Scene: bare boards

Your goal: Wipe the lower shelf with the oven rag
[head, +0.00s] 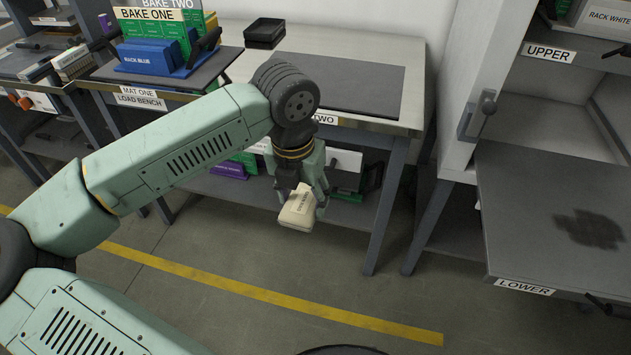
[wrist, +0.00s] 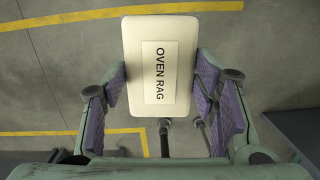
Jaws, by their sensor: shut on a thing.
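The oven rag (head: 298,209) is a cream, block-like pad with a label. My gripper (head: 303,192) is shut on it and holds it in the air over the floor, in front of the bench. In the wrist view the rag (wrist: 158,65) sits between the two purple-padded fingers (wrist: 163,100), its "OVEN RAG" label facing the camera. The lower shelf (head: 540,215) is a grey board at the right, labelled "LOWER". A dark stain (head: 588,231) lies on its surface. The rag is left of the shelf and apart from it.
The upper shelf label (head: 549,52) is above the lower shelf, beside an open door with a dark handle (head: 487,103). A bench with a dark mat (head: 355,85) stands behind my arm. A blue rack (head: 165,57) is at the left. The floor with a yellow line (head: 270,292) is clear.

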